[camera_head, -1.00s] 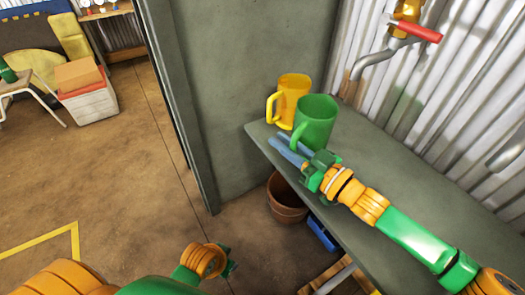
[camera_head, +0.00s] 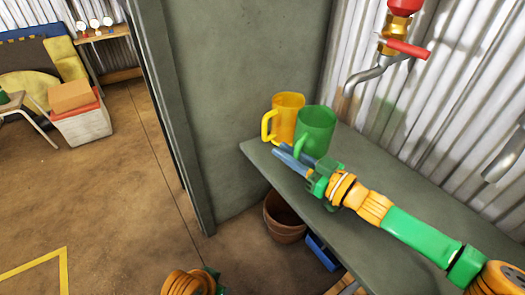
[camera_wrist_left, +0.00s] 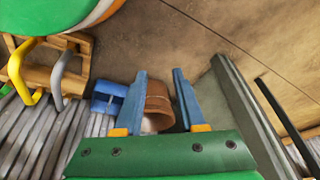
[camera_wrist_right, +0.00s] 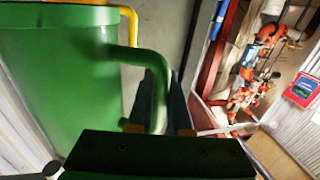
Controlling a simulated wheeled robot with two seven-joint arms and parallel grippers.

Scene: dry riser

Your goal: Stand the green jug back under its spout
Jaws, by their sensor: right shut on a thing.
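The green jug (camera_head: 318,128) is upright at the far end of the grey shelf, in front of and right of a yellow jug (camera_head: 285,117). Whether its base touches the shelf is hard to tell. My right gripper (camera_head: 290,160) is shut on the green jug's handle, which shows between its fingers in the right wrist view (camera_wrist_right: 158,90). A bent grey spout (camera_head: 362,76) with a red lever hangs from the wall, up and right of the green jug. My left gripper (camera_wrist_left: 160,100) is open and empty in the left wrist view.
The shelf (camera_head: 400,185) is clear toward the front right, under my right arm. A second spout (camera_head: 503,158) shows at the right edge. A brown pot (camera_head: 284,218) and blue object (camera_head: 322,252) are below the shelf. A grey partition (camera_head: 245,100) stands left.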

